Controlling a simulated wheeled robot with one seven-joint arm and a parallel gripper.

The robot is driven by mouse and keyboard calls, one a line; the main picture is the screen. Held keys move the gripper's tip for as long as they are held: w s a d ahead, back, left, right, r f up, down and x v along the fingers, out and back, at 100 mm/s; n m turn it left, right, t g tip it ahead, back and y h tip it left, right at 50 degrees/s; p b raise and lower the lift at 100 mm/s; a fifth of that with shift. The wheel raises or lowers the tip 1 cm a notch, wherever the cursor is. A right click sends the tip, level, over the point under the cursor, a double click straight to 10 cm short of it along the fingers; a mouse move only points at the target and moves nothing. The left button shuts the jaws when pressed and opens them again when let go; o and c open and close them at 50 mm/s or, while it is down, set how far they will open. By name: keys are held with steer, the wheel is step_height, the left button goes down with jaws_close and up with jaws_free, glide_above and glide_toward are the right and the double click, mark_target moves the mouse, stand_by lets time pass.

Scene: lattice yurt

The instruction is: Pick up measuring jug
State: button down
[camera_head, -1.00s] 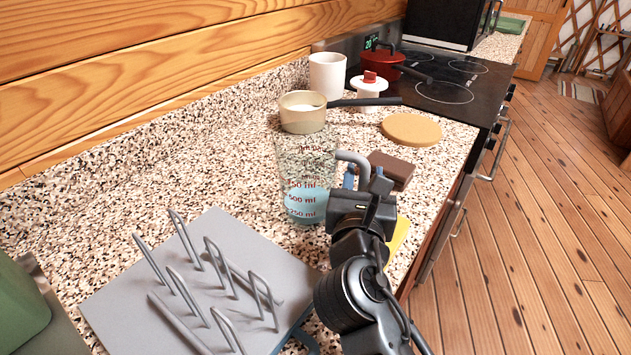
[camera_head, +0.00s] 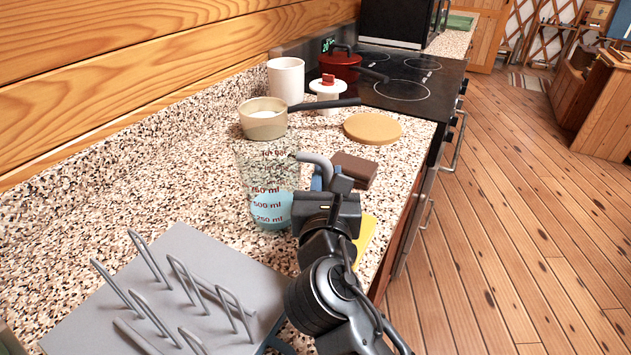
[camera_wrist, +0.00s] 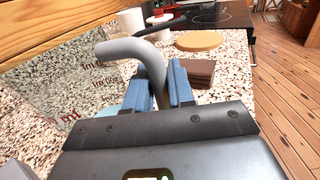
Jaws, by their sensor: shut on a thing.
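The measuring jug (camera_head: 268,190) is clear with red markings and blue liquid in its lower part. It is upright at the middle of the counter in the head view; I cannot tell whether its base touches the counter. Its grey handle (camera_head: 318,163) points right. My gripper (camera_head: 322,180) is at the handle, on the jug's right side. In the wrist view my gripper's blue fingers (camera_wrist: 159,88) are shut on the grey handle (camera_wrist: 135,52), one finger on each side. The jug's clear wall (camera_wrist: 75,95) shows to the left.
A grey drying rack (camera_head: 215,262) with wire prongs lies in front of the jug. Behind stand a cream saucepan (camera_head: 263,122), a white cup (camera_head: 286,78) and a red-topped white container (camera_head: 328,92). A brown block (camera_head: 355,168), a round board (camera_head: 372,128) and a yellow item (camera_head: 365,235) are close by.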

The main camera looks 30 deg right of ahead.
mark_target(328, 162)
step_height(328, 162, up, 4)
steer(key=shift+r+p, duration=0.1)
steer(key=shift+p, duration=0.2)
steer(key=s+d+r+p, duration=0.1)
steer(key=s+d+r, duration=0.5)
steer(key=d, duration=0.3)
steer(key=shift+s+d+r, duration=0.15)
steer(key=shift+s+r, duration=0.05)
steer(key=shift+s, duration=0.4)
